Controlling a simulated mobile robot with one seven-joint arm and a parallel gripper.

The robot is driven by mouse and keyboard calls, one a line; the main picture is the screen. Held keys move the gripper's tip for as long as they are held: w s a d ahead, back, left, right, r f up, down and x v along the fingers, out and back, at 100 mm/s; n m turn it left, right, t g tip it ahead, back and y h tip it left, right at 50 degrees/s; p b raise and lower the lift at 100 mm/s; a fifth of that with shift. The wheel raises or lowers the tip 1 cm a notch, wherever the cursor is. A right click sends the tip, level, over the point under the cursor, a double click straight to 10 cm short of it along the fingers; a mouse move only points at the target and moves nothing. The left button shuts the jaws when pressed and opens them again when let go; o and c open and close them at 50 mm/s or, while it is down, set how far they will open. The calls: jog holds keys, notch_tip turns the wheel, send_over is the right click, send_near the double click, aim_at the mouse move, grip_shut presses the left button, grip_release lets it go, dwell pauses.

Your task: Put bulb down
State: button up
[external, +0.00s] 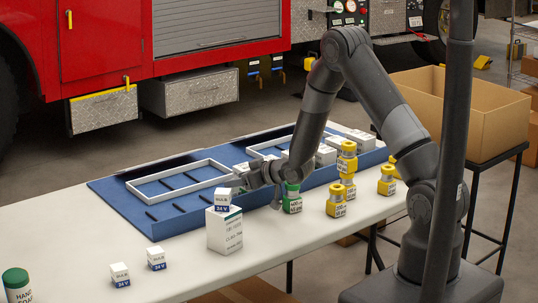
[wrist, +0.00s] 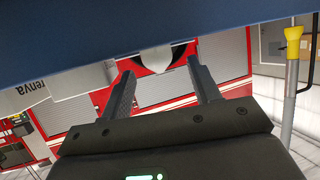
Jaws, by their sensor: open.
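Several small white boxes marked BULB 24V with blue lower bands show in the external view. One bulb box (external: 222,199) sits upright on top of a larger white carton (external: 225,231). Two more, a bulb box (external: 120,275) and another bulb box (external: 156,258), stand on the table at the front left. My gripper (external: 238,181) is level, open, just above and right of the box on the carton, and appears apart from it. In the wrist view my gripper (wrist: 160,85) has its fingers spread, with no bulb box clearly between them.
A blue board (external: 115,204) with a white frame (external: 150,199) lies on the white table (external: 60,240). A green jar (external: 292,199) and yellow jars (external: 336,203) stand near my arm. A green-lidded can (external: 17,287) is at the front left corner. A cardboard box (external: 460,120) is at right.

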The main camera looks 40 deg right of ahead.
jog(key=shift+x, duration=1.45)
jog(key=shift+c, duration=0.4)
jog(key=c, duration=1.1)
jog(key=shift+o, duration=0.2)
